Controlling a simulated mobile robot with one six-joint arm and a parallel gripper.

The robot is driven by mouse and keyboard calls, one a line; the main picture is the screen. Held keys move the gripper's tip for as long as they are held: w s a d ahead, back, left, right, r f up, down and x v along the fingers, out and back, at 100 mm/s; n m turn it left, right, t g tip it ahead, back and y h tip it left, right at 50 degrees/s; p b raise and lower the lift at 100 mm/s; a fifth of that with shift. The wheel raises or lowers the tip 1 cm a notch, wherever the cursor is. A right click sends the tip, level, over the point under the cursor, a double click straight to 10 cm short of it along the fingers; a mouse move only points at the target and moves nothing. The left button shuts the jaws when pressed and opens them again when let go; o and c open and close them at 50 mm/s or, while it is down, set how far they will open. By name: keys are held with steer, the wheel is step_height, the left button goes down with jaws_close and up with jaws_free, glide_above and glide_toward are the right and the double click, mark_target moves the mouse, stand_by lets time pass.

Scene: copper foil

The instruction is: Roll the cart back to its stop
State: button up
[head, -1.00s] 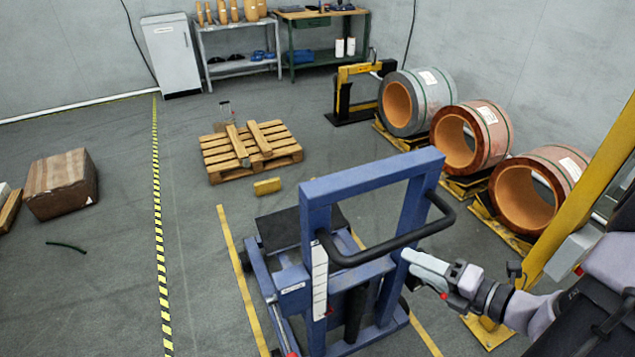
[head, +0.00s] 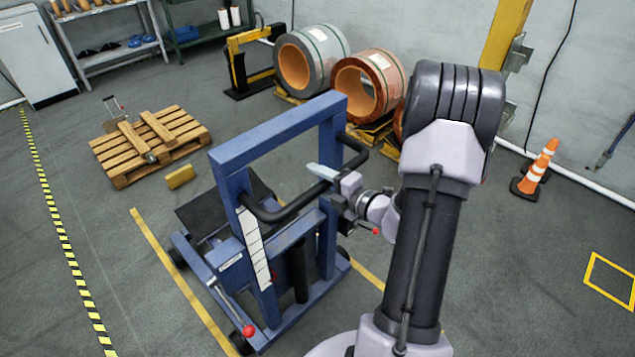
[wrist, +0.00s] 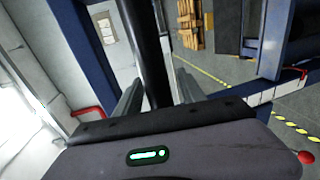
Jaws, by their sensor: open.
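The blue cart (head: 278,140) stands upright between yellow floor lines, with a dark platform at its far side. Its black handle bar (head: 285,213) bows out toward me from the frame. My gripper (head: 323,174) is at the right part of the handle. In the wrist view, a black bar (wrist: 156,60) runs between the two open fingers of my gripper (wrist: 155,88), apparently without being clamped. Contact cannot be made out. A yellow block (head: 180,177) lies on the floor beyond the cart, near the far end of the lines; it looks like the stop.
A wooden pallet (head: 150,145) with loose planks lies beyond the yellow block. Foil coils (head: 312,58) on low stands line the back wall. An orange cone (head: 540,165) stands at the right. Floor left of the cart is clear up to a yellow-black tape line (head: 60,220).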

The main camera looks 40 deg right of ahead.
steer(key=shift+w, duration=0.2)
jaws_close()
stand_by(1.3)
